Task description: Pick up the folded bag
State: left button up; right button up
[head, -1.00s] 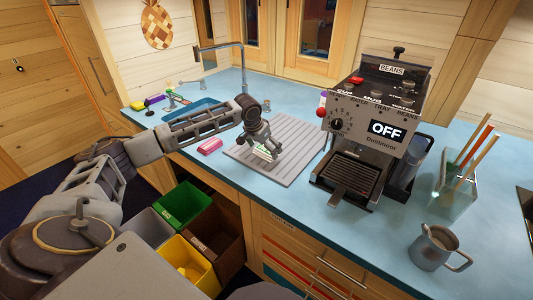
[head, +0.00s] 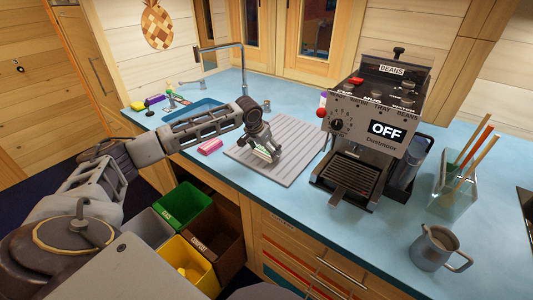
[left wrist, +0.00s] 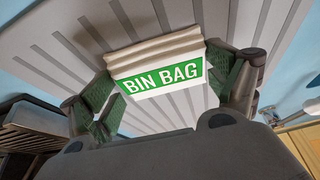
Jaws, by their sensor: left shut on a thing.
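The folded bag (left wrist: 163,72) shows in the left wrist view as a whitish folded bundle with a green label reading BIN BAG. My left gripper (left wrist: 165,85) has its green-padded fingers on both ends of the bag and is shut on it. In the head view the left gripper (head: 264,152) is over the grey ridged drainboard (head: 295,145), and a bit of the bag's pale and green side shows between its fingers. I cannot tell whether the bag touches the board. My right gripper is not in view.
A coffee machine (head: 365,130) stands right of the drainboard. A pink sponge (head: 210,146) lies to its left, with the sink (head: 195,111) and tap (head: 243,75) behind. A metal mug (head: 437,248) stands at front right. Green, yellow and brown bins (head: 215,240) stand below the counter.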

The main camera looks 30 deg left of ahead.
aim_at(266, 151)
pick_arm(q)
notch_tip(266, 151, up, 10)
dwell(0.8)
dwell(0.6)
